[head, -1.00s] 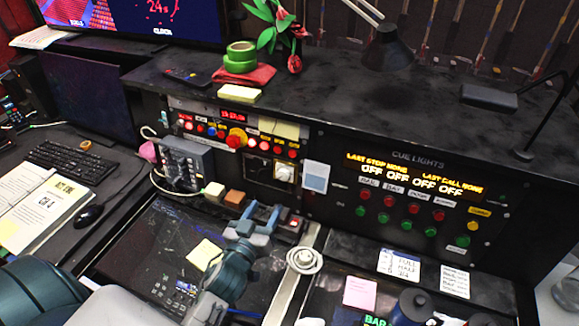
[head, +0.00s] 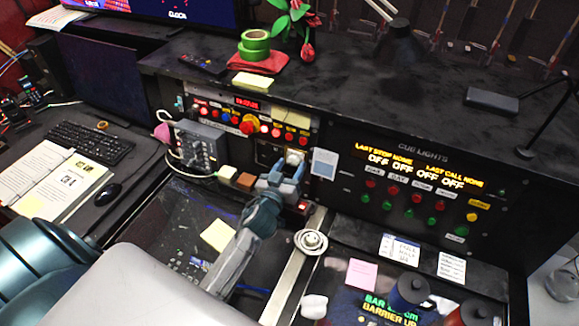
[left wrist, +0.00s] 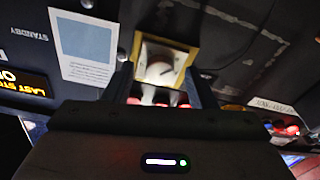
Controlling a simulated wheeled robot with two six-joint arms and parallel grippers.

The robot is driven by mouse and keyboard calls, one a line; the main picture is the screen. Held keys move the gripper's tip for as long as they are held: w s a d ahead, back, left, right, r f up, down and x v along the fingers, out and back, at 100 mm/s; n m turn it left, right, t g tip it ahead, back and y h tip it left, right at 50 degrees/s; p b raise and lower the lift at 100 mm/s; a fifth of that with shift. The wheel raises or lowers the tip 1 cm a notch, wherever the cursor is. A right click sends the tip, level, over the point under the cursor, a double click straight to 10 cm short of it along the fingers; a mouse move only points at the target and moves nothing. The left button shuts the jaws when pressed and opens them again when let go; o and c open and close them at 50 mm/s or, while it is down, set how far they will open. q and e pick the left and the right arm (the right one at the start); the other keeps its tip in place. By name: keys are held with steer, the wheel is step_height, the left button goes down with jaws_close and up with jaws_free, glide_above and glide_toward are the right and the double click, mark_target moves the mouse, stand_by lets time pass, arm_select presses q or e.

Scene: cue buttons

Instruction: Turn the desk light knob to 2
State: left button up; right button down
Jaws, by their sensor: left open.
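The knob is white on a pale yellow square plate, set in the front of the black desk panel. It shows in the head view (head: 294,157), partly covered by my gripper, and in the left wrist view (left wrist: 158,68), with a dark pointer mark on its face. I cannot read any numbers around it. My left gripper (head: 285,173) is open just in front of the knob. In the left wrist view its fingers (left wrist: 161,88) stand to either side below the knob, with nothing held. I cannot tell whether they touch it. My right gripper is not in view.
Left of the knob are a row of red buttons (head: 262,130) and a grey box (head: 197,146) with cables. A white-and-blue card (head: 324,163) is close on its right. The cue lights panel (head: 420,185) lies farther right.

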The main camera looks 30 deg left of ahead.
arm_select(q)
steer(key=c, duration=1)
steer(key=shift+o, duration=0.2)
steer(key=shift+m, duration=0.3)
